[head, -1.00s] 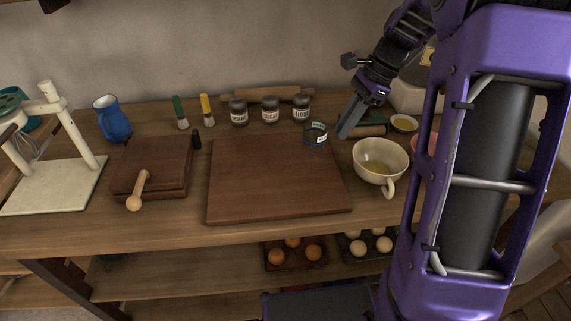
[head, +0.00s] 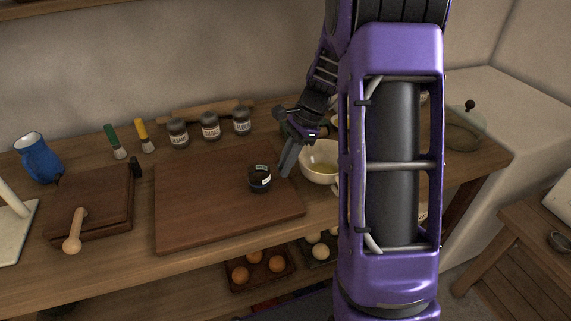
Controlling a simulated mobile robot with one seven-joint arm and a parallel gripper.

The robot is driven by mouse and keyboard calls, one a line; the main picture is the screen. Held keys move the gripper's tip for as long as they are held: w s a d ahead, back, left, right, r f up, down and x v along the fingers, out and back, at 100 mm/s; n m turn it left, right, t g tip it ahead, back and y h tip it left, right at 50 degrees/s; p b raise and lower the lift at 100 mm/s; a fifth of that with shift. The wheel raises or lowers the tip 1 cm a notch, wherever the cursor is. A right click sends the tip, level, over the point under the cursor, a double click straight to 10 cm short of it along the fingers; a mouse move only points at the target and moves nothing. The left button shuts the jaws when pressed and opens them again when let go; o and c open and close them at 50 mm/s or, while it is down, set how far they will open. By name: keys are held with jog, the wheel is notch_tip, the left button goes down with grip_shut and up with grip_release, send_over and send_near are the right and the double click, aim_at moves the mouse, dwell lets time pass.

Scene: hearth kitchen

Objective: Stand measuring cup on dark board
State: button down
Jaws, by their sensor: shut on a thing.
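The measuring cup (head: 260,182) is a small dark cup with a pale label. It is upright over the right part of the dark board (head: 205,212), near its back right corner. I cannot tell whether its base touches the board. My gripper (head: 286,168) comes down from the upper right, its fingertips just right of the cup. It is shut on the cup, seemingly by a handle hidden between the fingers.
A cream bowl (head: 318,172) stands close right of my gripper. Several labelled jars (head: 210,128) stand behind the board. The board's left and middle are bare.

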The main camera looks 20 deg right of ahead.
jog(key=shift+f, duration=0.2)
jog(key=c, duration=0.9)
grip_release()
jog(key=shift+o, duration=0.2)
jog(key=p+v, duration=0.2)
jog(key=v, duration=1)
jog(key=shift+r, duration=0.2)
jog(key=shift+a, duration=0.1)
